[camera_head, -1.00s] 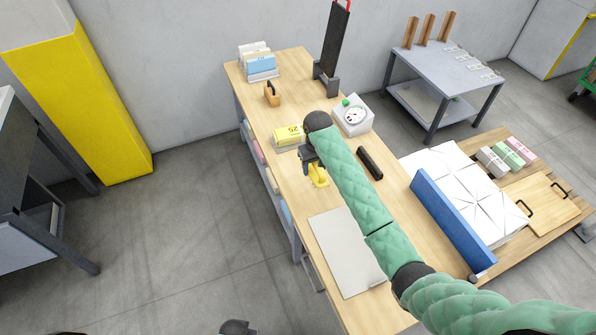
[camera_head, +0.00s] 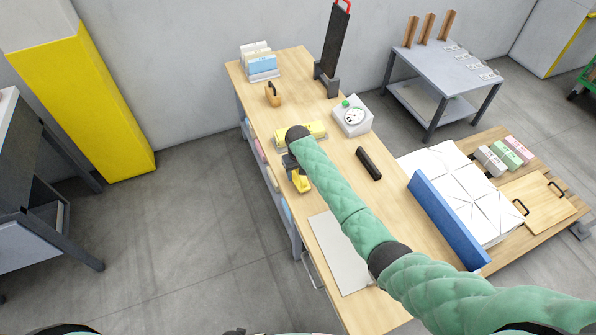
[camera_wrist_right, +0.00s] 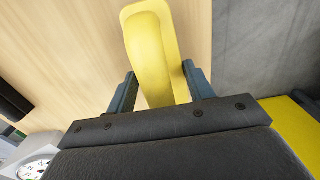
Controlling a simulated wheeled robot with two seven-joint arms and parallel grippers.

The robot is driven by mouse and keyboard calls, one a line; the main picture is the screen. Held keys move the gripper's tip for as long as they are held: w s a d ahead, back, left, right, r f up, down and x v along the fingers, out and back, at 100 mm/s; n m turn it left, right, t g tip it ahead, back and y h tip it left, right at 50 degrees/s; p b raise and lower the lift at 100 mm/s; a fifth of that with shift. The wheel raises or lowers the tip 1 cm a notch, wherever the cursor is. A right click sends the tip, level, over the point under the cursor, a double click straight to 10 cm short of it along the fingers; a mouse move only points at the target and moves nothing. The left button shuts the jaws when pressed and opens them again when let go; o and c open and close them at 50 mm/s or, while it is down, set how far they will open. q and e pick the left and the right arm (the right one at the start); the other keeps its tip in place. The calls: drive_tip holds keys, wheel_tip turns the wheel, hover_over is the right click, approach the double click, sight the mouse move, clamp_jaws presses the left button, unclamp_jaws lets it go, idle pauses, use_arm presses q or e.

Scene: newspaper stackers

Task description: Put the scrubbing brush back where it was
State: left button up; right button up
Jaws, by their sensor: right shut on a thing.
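My right gripper (camera_head: 290,165) is over the long wooden table (camera_head: 335,185), near its left edge. It is shut on the yellow scrubbing brush (camera_head: 301,184). In the right wrist view the brush (camera_wrist_right: 152,50) is a long yellow body with a rounded end and raised rim, between the two dark fingers (camera_wrist_right: 160,92). Its underside is hidden, and I cannot tell whether it touches the tabletop. My left gripper does not show clearly in any view.
A yellow pack (camera_head: 315,130) lies just behind my right wrist, partly hidden. A white dial scale (camera_head: 352,117), a black bar (camera_head: 369,163) and a grey sheet (camera_head: 336,256) are on the table. An orange handled block (camera_head: 273,97) stands farther back. Bare wood lies between them.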

drive_tip(key=o, duration=0.9)
drive_tip(key=shift+f, duration=0.1)
drive_tip(key=shift+o, duration=0.2)
drive_tip(key=shift+r, duration=0.3)
wheel_tip(320, 180, up, 11)
drive_tip(key=b, duration=0.2)
drive_tip(key=shift+f+b, duration=0.2)
drive_tip(key=shift+b, duration=0.2)
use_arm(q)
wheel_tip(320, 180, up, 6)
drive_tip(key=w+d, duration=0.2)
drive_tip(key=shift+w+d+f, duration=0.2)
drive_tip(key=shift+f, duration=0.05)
use_arm(e)
drive_tip(key=shift+r, duration=0.55)
